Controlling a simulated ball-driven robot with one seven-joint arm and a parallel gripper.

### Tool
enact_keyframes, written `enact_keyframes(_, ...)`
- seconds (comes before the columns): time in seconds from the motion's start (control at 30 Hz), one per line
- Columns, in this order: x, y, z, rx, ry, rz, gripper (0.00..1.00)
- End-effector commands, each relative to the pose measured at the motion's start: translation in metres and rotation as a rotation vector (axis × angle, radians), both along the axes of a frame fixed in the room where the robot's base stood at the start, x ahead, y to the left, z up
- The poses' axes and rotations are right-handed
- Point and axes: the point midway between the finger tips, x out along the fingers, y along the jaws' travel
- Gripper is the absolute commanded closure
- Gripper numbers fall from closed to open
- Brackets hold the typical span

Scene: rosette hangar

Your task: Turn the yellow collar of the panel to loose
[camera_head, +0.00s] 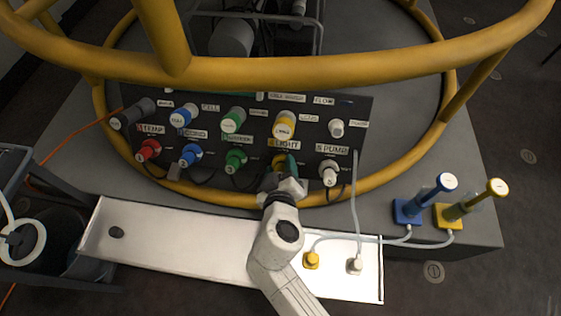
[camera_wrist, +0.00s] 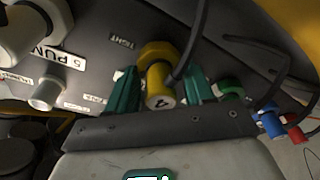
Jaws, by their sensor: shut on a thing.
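The dark panel (camera_head: 203,149) stands inside the yellow ring frame, with coloured connectors in two rows. In the wrist view, the yellow collar (camera_wrist: 157,52) is on the panel, with a yellow plug body (camera_wrist: 160,86) marked 4 and a dark cable in front of it. A small sign reading TIGHT (camera_wrist: 122,40) is beside the collar. My gripper (camera_wrist: 160,92) has its green fingers on either side of this yellow connector and is shut on it. In the head view, my gripper (camera_head: 281,172) covers most of the lower yellow connector, under the LIGHT label (camera_head: 286,144).
A white-capped connector (camera_head: 329,172) is close on the right, and a green one (camera_head: 236,160) on the left. Yellow rails (camera_head: 300,72) cross above the panel. A white tray (camera_head: 180,240) lies in front. Blue (camera_head: 407,211) and yellow (camera_head: 448,215) handled blocks stand at right.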

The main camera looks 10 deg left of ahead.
Motion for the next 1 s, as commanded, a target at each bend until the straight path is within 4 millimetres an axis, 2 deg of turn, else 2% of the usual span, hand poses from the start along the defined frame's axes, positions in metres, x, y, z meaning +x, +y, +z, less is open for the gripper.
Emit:
enact_keyframes(0.03,-0.0004,-0.0002,0.0051,-0.039,0.004,0.024,0.78)
enact_keyframes(0.5,-0.0007,0.0003,0.0042,-0.392,0.016,0.247,0.78)
enact_keyframes(1.0,-0.0006,0.0008,0.0004,-0.576,0.020,0.362,0.78)
